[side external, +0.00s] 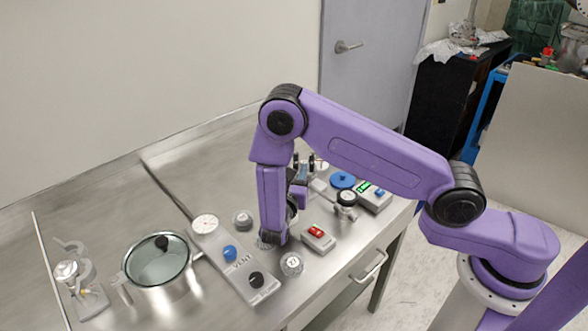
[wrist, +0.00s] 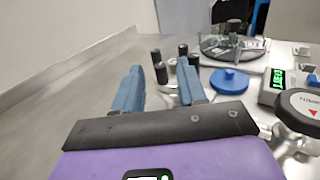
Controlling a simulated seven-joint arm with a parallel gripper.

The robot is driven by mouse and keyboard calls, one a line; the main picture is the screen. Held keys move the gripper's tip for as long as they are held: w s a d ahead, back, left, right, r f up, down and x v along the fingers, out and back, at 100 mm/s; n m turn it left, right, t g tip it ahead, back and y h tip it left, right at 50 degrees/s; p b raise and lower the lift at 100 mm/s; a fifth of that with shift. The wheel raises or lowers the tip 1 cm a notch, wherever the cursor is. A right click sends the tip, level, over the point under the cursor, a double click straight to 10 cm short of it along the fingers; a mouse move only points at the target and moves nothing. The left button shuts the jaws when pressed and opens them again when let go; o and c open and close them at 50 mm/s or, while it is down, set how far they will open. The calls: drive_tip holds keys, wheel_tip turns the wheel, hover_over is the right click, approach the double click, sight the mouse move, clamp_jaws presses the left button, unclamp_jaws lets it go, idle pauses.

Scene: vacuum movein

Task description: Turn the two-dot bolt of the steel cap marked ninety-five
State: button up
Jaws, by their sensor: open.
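My gripper (wrist: 159,72) is open, its two blue fingers spread, with nothing held between them. In the side external view, my gripper (side external: 299,187) is low over the bench, partly hidden by my arm. A dark steel disc (wrist: 222,50) with pale marks and upright parts on top lies beyond the fingers, to their right; I cannot read its marking or make out bolt dots. Several small round metal pieces stand on the bench, one with an unreadable mark (side external: 291,263) and one farther back (side external: 243,219). I cannot tell which thing is the cap marked ninety-five.
Several black-topped posts (wrist: 157,66) stand near the fingertips. A blue round knob (wrist: 230,80), a green-display box (wrist: 274,85) and a black-capped valve (wrist: 300,106) are at right. A vent panel (side external: 238,262), lidded pot (side external: 160,262) and red-display box (side external: 319,237) also stand there.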

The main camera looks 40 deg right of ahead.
drive_tip(key=shift+w+d, duration=0.35)
drive_tip(key=shift+d, duration=0.1)
clamp_jaws()
drive_tip(key=shift+g, duration=0.3)
drive_tip(key=shift+w+a+m+g+h, duration=0.15)
drive_tip(key=shift+m+g+h, duration=0.45)
drive_tip(key=shift+m+g, duration=0.35)
drive_tip(key=shift+w+a+m+g+h, duration=0.15)
drive_tip(key=shift+m+g+h, duration=0.55)
drive_tip(key=shift+g, duration=0.45)
drive_tip(key=shift+d, duration=0.1)
unclamp_jaws()
